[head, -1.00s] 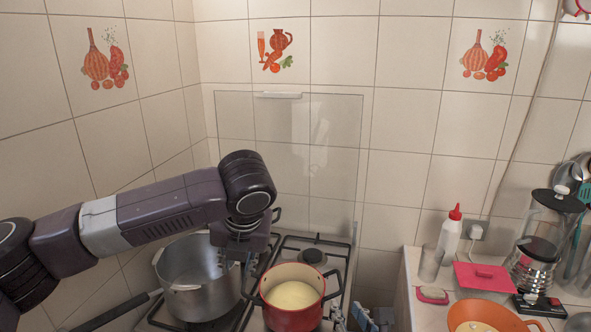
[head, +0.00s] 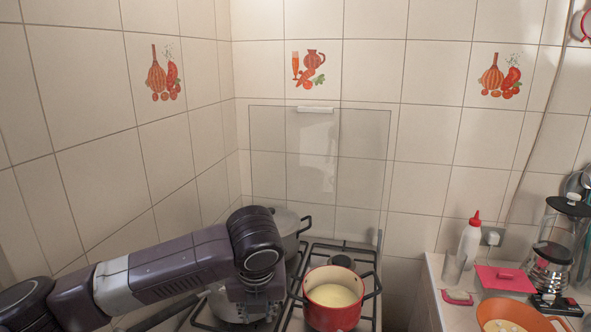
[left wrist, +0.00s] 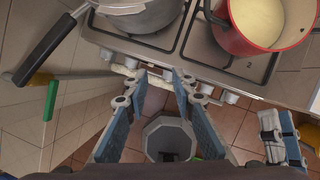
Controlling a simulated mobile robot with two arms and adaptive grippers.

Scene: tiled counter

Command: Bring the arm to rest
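My left gripper (head: 258,304) hangs from its dark arm over the left front of the stove in the head view. In the left wrist view its two blue-padded fingers (left wrist: 158,82) are spread apart with nothing between them. They point at the stove's front edge, below the pots. In the left wrist view another blue-padded gripper, my right one (left wrist: 281,138), shows at the right side by the counter front. Whether it is open is unclear. It does not show in the head view.
A red pot (head: 333,314) with pale yellow contents stands on the stove (head: 297,318). A grey saucepan (left wrist: 138,17) is partly hidden by my arm in the head view. Another grey pot (head: 291,231) stands behind.

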